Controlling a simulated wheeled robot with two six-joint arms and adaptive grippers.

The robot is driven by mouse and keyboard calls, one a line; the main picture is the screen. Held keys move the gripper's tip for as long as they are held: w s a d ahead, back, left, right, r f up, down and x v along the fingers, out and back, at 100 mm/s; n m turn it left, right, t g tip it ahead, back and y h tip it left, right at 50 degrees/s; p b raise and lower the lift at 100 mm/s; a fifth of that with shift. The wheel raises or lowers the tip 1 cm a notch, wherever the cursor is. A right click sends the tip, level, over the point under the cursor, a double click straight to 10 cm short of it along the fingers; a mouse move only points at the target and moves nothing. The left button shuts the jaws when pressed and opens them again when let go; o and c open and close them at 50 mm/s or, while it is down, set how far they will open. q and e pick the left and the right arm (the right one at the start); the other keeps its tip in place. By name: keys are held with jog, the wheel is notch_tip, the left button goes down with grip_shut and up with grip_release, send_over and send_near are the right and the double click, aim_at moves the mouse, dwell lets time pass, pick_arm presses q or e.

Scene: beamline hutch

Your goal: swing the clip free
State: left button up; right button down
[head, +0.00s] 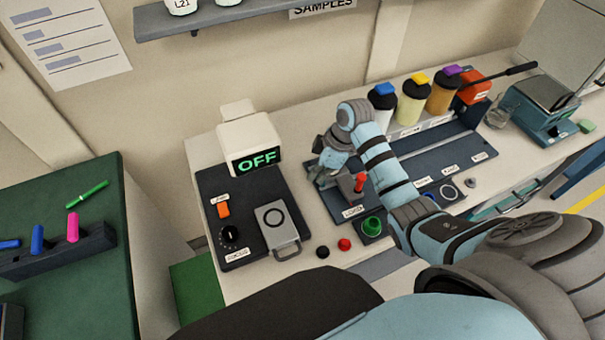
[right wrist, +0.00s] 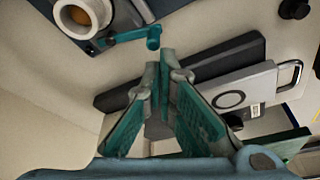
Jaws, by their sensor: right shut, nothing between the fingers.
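What looks like the clip is a teal bar with a rounded upright knob at its end (right wrist: 153,40), in the right wrist view. It lies beside a pale ring-shaped holder with an orange-brown inside (right wrist: 84,14), which the top edge cuts off. My right gripper (right wrist: 164,62) is shut and empty, its fingertips close to the knob; I cannot tell whether they touch it. In the head view my right gripper (head: 325,178) is over the bench, at the left end of the dark tray (head: 440,158), and the clip cannot be made out there. My left gripper is not in view.
A red-handled lever (head: 360,183) and a green button (head: 372,225) are close to my right gripper. A box reading OFF (head: 250,145) and a dark control panel (head: 245,250) stand to its left. Several capped bottles (head: 412,103) stand behind the tray.

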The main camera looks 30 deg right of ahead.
jog(key=shift+s+d, duration=0.4)
jog(key=shift+d, duration=0.2)
jog(key=shift+s+d, duration=0.15)
jog(key=shift+d, duration=0.5)
notch_tip(320, 180, up, 7)
jog(key=a, duration=0.1)
jog(key=shift+a, duration=0.15)
dwell(0.3)
dwell(0.4)
